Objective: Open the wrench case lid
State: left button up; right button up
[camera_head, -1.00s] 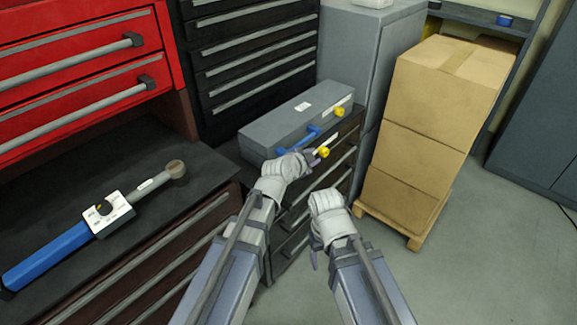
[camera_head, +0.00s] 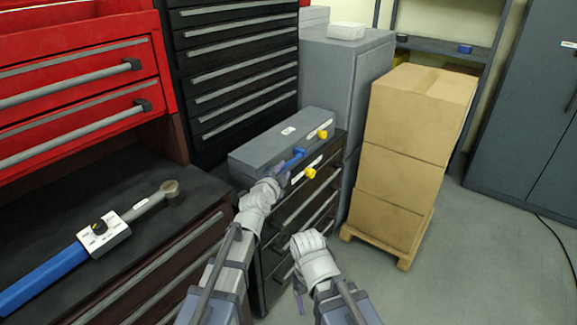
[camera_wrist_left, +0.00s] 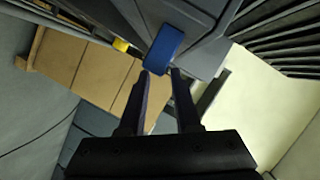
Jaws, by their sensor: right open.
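The wrench case (camera_head: 265,150) is a long grey box with its lid down, on top of a dark drawer cabinet. A blue handle (camera_head: 293,158) and two yellow latches, one far (camera_head: 322,134) and one near (camera_head: 309,172), are on its front. My left gripper (camera_head: 281,173) is at the case front, close to the blue handle. In the left wrist view its two fingers (camera_wrist_left: 160,73) are apart, with the blue handle (camera_wrist_left: 164,45) at their tips; I cannot tell whether they touch. My right gripper (camera_head: 299,289) is open and low, in front of the drawers, away from the case.
A blue-handled torque wrench (camera_head: 50,277) lies on the dark bench top at left. Red drawers (camera_head: 80,90) stand above it. A grey cabinet (camera_head: 345,75) is behind the case. Stacked cardboard boxes (camera_head: 405,150) on a pallet stand at right.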

aim_at(287, 166)
pick_arm(q)
jog(key=b+x, duration=0.1)
jog(key=x, duration=0.5)
jog(key=shift+w+f, duration=0.1)
jog(key=shift+w, duration=0.1)
grip_shut()
dwell(1.1)
